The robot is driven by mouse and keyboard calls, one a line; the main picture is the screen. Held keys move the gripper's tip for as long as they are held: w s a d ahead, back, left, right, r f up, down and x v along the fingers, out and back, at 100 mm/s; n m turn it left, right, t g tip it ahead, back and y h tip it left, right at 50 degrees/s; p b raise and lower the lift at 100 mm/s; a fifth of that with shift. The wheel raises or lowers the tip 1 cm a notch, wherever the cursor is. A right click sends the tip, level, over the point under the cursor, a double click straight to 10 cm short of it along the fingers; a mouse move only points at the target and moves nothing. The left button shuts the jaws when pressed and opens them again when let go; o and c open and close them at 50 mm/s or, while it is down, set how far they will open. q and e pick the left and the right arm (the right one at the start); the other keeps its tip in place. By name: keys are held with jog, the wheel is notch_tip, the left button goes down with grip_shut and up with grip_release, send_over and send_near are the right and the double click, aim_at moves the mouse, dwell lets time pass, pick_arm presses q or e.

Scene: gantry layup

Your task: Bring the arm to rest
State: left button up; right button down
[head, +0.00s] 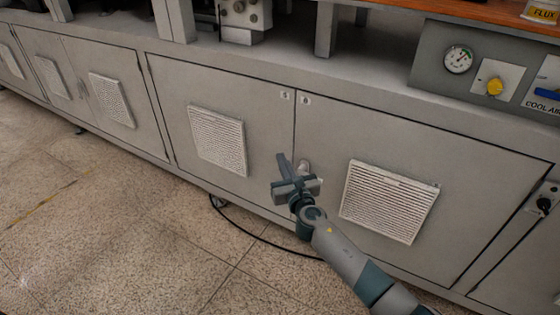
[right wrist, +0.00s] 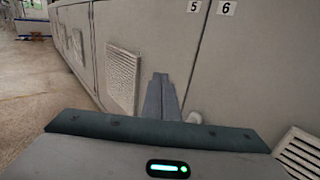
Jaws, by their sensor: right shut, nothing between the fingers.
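My right arm (head: 345,258) reaches in from the lower right in the head view. Its gripper (head: 283,160) is in front of the grey cabinet doors, near the seam between two of them. The fingers are together and empty. In the right wrist view the shut fingers (right wrist: 161,95) point at the cabinet front. I cannot tell how wide the gap to the door is. My left gripper is not in view.
The long grey cabinet (head: 262,100) has white louvred vents (head: 217,140) and a door handle (head: 303,168) close to my right gripper. A gauge (head: 458,60) and a yellow knob (head: 494,87) sit at upper right. A black cable (head: 255,237) lies on the open tiled floor (head: 110,235).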

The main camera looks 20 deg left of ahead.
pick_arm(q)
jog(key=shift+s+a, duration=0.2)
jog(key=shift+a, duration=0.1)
pick_arm(e)
jog(key=shift+s+a, duration=0.2)
jog(key=shift+s, duration=0.55)
